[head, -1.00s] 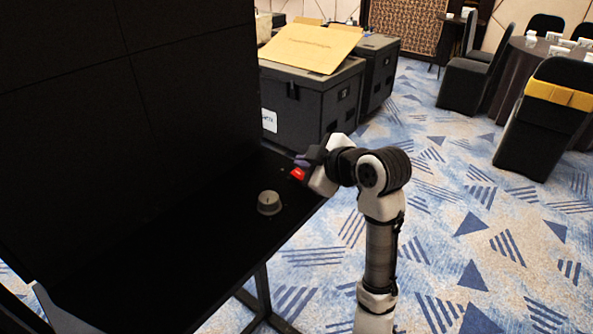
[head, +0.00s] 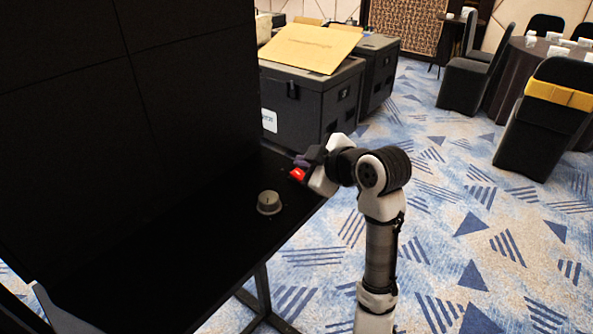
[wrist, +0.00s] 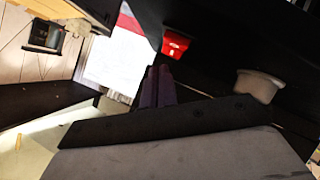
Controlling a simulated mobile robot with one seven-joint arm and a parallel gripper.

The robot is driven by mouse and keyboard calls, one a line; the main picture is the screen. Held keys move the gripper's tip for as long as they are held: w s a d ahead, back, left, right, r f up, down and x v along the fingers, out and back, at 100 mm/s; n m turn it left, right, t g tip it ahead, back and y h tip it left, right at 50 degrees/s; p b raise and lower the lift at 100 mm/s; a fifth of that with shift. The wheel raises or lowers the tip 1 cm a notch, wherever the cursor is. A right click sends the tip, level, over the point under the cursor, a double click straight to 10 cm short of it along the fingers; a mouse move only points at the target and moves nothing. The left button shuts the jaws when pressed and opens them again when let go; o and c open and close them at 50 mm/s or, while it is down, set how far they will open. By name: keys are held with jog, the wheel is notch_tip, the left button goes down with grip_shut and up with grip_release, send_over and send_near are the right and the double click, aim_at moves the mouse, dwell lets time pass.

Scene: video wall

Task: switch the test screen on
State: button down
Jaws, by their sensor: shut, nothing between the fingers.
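The screen wall (head: 70,100) is black and dark, made of panels with thin seams. In front of it is a black shelf (head: 215,235). A small red switch-like part (head: 298,174) is near the shelf's far right end; it also shows in the wrist view (wrist: 175,44). A grey round knob (head: 269,203) stands on the shelf nearer to me, and right of the fingers in the wrist view (wrist: 259,86). My gripper (head: 302,160) is shut and empty, its purple fingertips (wrist: 158,75) close beside the red part. I cannot tell whether they touch it.
Black cases (head: 310,100) with a cardboard sheet (head: 310,47) on top stand behind the shelf's far end. Chairs and a round table (head: 510,80) are at the back right. The patterned carpet (head: 450,230) to the right is clear.

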jog(key=shift+f, duration=0.15)
jog(key=shift+w+a+f+b, duration=0.1)
jog(key=shift+f+b, duration=0.15)
jog(key=shift+b, duration=0.05)
jog(key=shift+w+a+f+b, duration=0.1)
jog(key=shift+f+b, duration=0.25)
jog(key=shift+f, duration=0.1)
dwell(0.4)
jog(key=shift+r, duration=0.15)
jog(key=shift+s+d+r+p, duration=0.2)
jog(key=shift+r+p, duration=0.4)
jog(key=shift+r, duration=0.1)
jog(key=r+p, duration=0.1)
jog(key=d+r+p, duration=0.1)
jog(key=r, duration=0.1)
jog(key=s+r+p, duration=0.1)
jog(key=shift+d+r+p, duration=0.15)
jog(key=shift+r+p, duration=0.2)
jog(key=shift+r, duration=0.05)
dwell(0.5)
